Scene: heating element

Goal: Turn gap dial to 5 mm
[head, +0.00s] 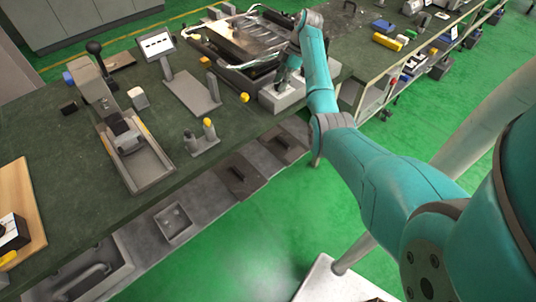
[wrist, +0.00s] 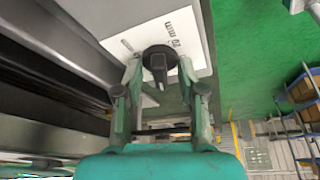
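The gap dial (wrist: 159,62) is a round black knob with a raised bar across it, on a white scale plate (wrist: 191,29) in the wrist view. In the head view my gripper (head: 285,72) is over the light grey box (head: 285,100) at the bench's front edge. The dial cannot be made out there.
A metal fixture with a tray (head: 235,42) lies just behind the box. A tilted display (head: 157,44) and a post with a yellow top (head: 208,128) stand to the left on the dark bench (head: 60,155). The green floor (head: 270,230) in front is open.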

